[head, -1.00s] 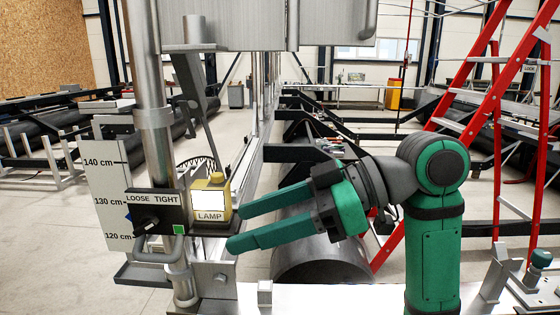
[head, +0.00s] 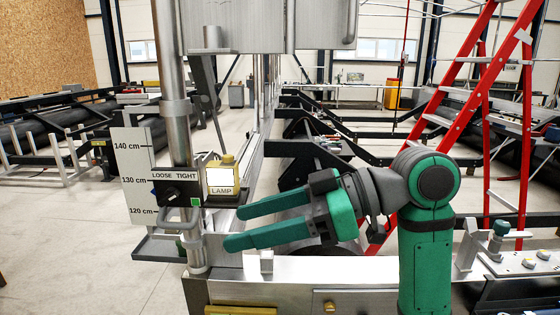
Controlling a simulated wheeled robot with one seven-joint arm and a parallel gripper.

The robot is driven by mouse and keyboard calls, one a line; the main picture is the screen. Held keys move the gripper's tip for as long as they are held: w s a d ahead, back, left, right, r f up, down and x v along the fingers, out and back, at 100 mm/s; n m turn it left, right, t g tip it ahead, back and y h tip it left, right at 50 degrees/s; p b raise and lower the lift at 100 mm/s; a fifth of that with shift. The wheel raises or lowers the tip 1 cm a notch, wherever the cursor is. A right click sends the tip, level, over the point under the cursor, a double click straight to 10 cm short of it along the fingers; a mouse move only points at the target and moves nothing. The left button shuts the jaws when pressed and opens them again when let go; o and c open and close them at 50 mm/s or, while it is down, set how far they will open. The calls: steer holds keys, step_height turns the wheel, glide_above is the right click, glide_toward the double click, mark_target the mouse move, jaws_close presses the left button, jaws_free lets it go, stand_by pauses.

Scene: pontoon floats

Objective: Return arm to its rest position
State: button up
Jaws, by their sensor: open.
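My gripper (head: 232,228) is on my green and dark grey arm (head: 425,195), reaching left across the head view. Its two green fingers are spread apart with nothing seen between them. The fingertips are just below and right of a small yellow lamp (head: 222,176) with a white face, labelled LAMP. I cannot tell from this view whether a fingertip touches anything.
A metal post (head: 176,120) and a white height scale (head: 138,160) stand at left. A metal beam (head: 350,272) with a yellow plate (head: 240,310) runs along the front. A red ladder (head: 485,90) stands behind my arm at right. Open floor (head: 70,235) lies at left.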

steer(key=w+a+f+m+t+y, duration=0.1)
steer(key=w+f+m+t, duration=0.45)
steer(key=f, duration=0.35)
steer(key=w+a+f+m+t+y, duration=0.1)
steer(key=w+a+f+m+t, duration=0.1)
steer(key=w+f+m+t, duration=0.4)
step_height(320, 180, down, 26)
steer(key=s+d+m+t+h, duration=0.2)
steer(key=s+m+t+h, duration=0.15)
steer(key=m+h, duration=0.55)
steer(key=s+d+f+m+h, duration=0.25)
steer(key=s+f+h, duration=0.35)
steer(key=s+f, duration=0.85)
steer(key=s+d+r+n, duration=0.1)
steer(key=s+r+n, duration=0.1)
steer(key=s, duration=0.9)
steer(key=s+d+r+n+h, duration=0.1)
steer(key=s+r+n, duration=0.2)
steer(key=s, duration=0.8)
steer(key=shift+s+d+n, duration=0.3)
steer(key=shift+n, duration=0.2)
